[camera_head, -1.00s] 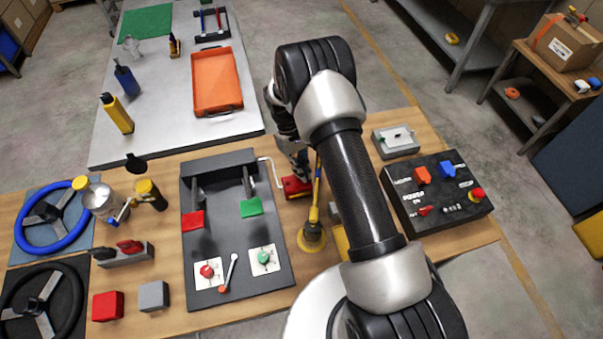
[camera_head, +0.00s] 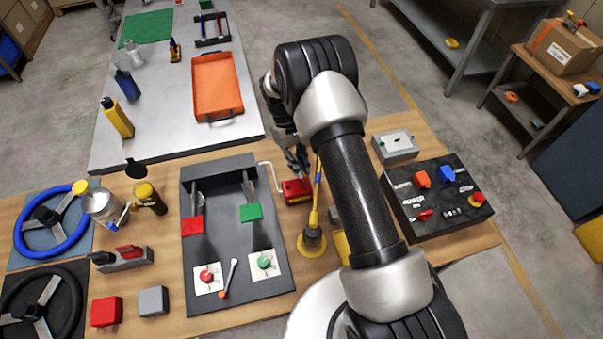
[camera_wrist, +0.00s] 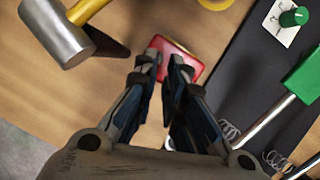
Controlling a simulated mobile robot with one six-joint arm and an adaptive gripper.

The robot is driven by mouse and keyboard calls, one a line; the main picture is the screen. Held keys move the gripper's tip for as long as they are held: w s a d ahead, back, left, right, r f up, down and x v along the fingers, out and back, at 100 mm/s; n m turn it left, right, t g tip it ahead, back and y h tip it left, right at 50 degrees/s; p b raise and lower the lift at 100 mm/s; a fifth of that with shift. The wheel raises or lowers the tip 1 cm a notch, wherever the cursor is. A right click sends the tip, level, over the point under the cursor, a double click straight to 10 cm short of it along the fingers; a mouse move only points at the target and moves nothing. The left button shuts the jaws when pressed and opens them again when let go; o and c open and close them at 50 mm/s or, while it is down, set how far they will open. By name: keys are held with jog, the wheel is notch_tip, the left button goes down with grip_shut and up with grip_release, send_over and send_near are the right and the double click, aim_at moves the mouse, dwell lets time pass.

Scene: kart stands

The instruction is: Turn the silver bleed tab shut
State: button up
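The red block (camera_head: 296,191) with a thin pale bent tube sits on the wooden bench, right of the pedal board. My gripper (camera_head: 302,168) is at its far side, pointing down. In the wrist view the red block (camera_wrist: 175,58) lies beyond and between the fingertips. My gripper (camera_wrist: 163,66) is partly open, with a narrow gap between its fingers and nothing clearly held. I cannot make out the silver bleed tab; the fingers hide part of the block. Whether the fingers touch the block I cannot tell.
The dark pedal board (camera_head: 240,290) with a green pedal (camera_head: 253,211) stands left of the block. A black switch box (camera_head: 440,232) is farther right.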

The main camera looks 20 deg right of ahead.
jog(key=v, duration=0.8)
jog(key=shift+r, duration=0.2)
jog(key=shift+c, duration=0.3)
